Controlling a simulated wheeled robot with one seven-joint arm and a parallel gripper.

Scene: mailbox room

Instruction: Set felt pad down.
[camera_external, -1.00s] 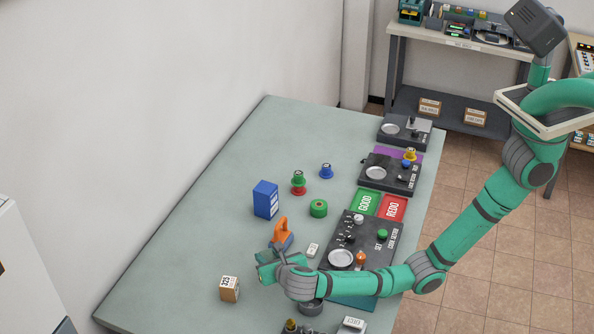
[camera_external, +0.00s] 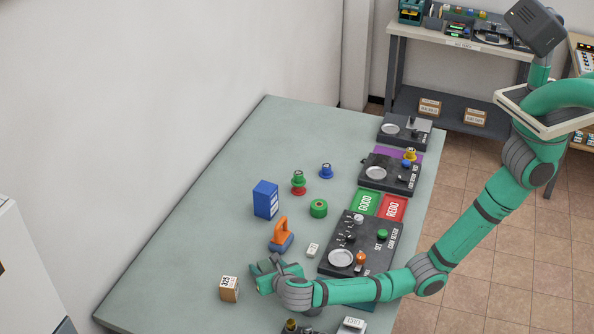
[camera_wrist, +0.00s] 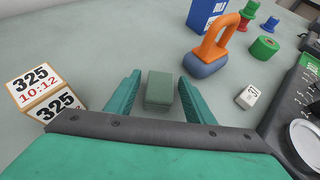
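A small grey-green block (camera_wrist: 160,90), which looks like the felt pad, sits between my two fingers in the wrist view. A gap shows on each side of it, so the fingers are apart and do not touch it. It seems to rest on the table, though its lower end is near the edge of my gripper's body. My gripper (camera_wrist: 159,98) is open, low over the table. In the external view my gripper (camera_external: 266,277) is right of the 325 box; the pad cannot be made out there.
The 325 box (camera_external: 229,289) stands close on the left. An orange-handled tool with a blue base (camera_external: 281,237) and a small white tag (camera_external: 313,250) lie beyond my gripper. A black panel (camera_external: 372,240) lies to the right. The table's left part (camera_external: 190,245) is clear.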

